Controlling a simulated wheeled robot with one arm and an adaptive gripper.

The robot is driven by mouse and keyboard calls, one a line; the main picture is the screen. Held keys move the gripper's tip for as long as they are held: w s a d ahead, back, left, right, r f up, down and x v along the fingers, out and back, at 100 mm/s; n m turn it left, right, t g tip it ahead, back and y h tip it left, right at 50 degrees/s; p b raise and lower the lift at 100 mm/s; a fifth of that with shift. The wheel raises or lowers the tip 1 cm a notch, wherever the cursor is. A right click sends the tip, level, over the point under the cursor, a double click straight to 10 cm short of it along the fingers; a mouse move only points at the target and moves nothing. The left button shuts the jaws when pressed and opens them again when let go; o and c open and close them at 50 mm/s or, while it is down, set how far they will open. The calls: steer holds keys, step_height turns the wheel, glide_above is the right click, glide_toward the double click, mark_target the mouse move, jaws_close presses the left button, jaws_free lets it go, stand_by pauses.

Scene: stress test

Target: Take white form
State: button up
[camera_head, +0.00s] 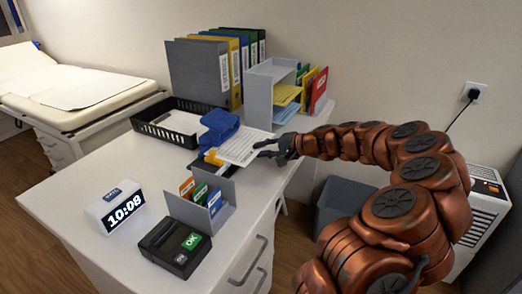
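My gripper (262,150) is at the form's right edge. Its two dark fingers look spread apart, with a gap between them. I cannot tell whether they touch the paper. Part of the form's right edge is hidden by the fingers.
Behind stand several binders (205,72) and a grey sorter (262,98) with coloured folders. A black tray (178,123) is at the left. A card holder (200,205), a black OK device (176,245) and a clock (116,205) are in front.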

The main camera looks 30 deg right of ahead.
jaws_close()
stand_by(0.4)
steer(key=shift+s+d+r+b, duration=0.1)
steer(key=shift+s+d+b, duration=0.1)
steer(key=shift+s+d, duration=0.35)
steer(key=shift+s+d+b, duration=0.2)
steer(key=shift+s+d, duration=0.1)
steer(key=shift+s, duration=0.5)
steer(key=shift+s+d+r+b, duration=0.1)
steer(key=shift+s+d+b, duration=0.1)
steer(key=shift+s+d, duration=0.35)
steer(key=s+f+b+v, duration=0.1)
steer(key=f+b+v, duration=0.1)
steer(key=v, duration=0.9)
steer(key=shift+f, duration=0.15)
steer(key=shift+s+d, duration=0.1)
steer(key=shift+s, duration=0.05)
